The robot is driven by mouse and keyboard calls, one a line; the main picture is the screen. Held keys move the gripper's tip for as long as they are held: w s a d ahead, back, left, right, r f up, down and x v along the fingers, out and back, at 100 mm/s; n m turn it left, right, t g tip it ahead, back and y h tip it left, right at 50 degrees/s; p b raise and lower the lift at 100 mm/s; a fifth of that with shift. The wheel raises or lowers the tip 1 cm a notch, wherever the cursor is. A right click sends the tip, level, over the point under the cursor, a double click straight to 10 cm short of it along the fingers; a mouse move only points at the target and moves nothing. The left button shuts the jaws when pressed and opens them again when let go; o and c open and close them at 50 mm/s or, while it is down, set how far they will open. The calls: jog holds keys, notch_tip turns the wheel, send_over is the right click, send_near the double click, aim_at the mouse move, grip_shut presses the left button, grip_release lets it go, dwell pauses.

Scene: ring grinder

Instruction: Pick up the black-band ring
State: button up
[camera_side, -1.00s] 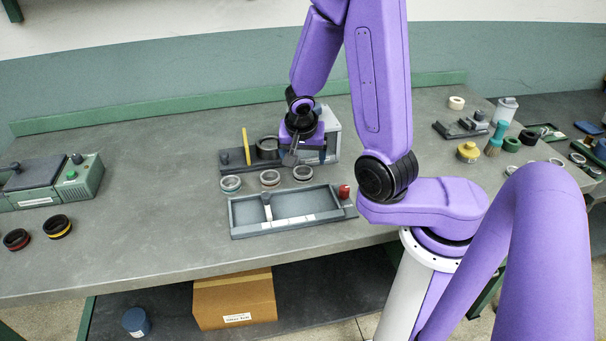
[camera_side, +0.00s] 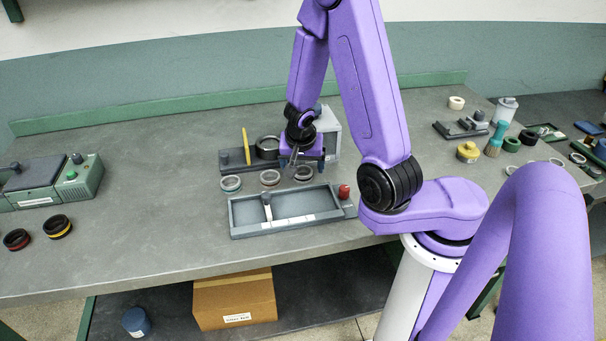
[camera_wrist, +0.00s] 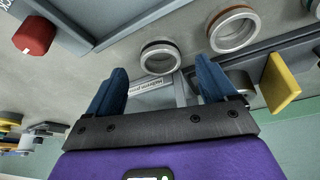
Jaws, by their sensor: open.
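The black-band ring (camera_wrist: 160,45) is a silvery ring with a thin dark band, lying flat on the bench. In the side view, it is the rightmost ring (camera_side: 304,179) in a row of three behind the grey tray. My gripper (camera_wrist: 162,72) is open and empty, its two blue fingers spread apart. In the wrist view, the ring lies just beyond the fingertips, between their lines. In the side view, my gripper (camera_side: 294,160) hangs above and slightly behind this ring. The exact height gap is hard to tell.
A brown-band ring (camera_wrist: 233,46) and a teal-band ring (camera_side: 231,190) lie to its left in the side view. The grey tray (camera_side: 240,232) with a red knob (camera_side: 344,191) is in front. A dark fixture with a yellow upright (camera_side: 246,147) stands behind.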

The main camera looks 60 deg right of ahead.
aim_at(303, 170)
jog(key=shift+x, duration=1.55)
jog(key=c, duration=1.2)
jog(key=shift+r, duration=0.15)
